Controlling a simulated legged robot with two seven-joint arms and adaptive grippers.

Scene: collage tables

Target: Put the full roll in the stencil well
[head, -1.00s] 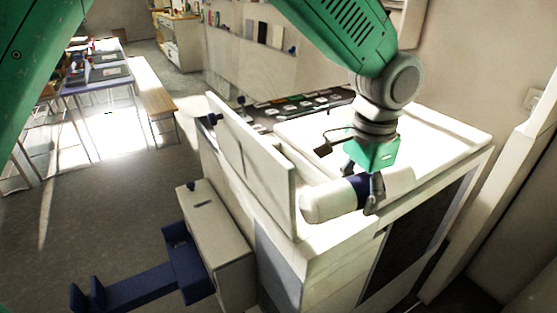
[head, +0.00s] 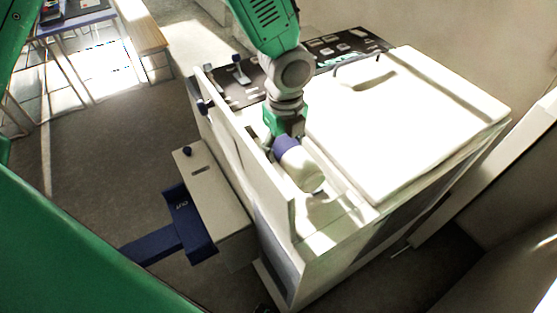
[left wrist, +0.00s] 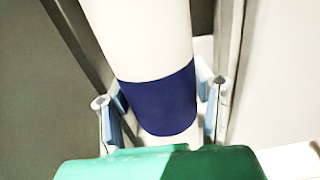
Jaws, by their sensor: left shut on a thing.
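The full roll, white with a dark blue band (head: 302,170), is in my left gripper (head: 284,136). It lies lengthwise over the narrow channel, apparently the stencil well (head: 341,211), between the machine's upright side panel (head: 262,172) and its big white lid. In the left wrist view, the fingers of the left gripper (left wrist: 160,98) close on both sides of the roll's blue band (left wrist: 158,104), with grey walls beyond. Whether the roll touches the channel floor I cannot tell. My right gripper is out of view.
The closed white lid (head: 410,115) fills the machine's right side. A dark control panel (head: 335,48) lies behind. A blue tray (head: 188,222) juts out at the left. Tables and a bench (head: 140,30) stand far left, with open floor between.

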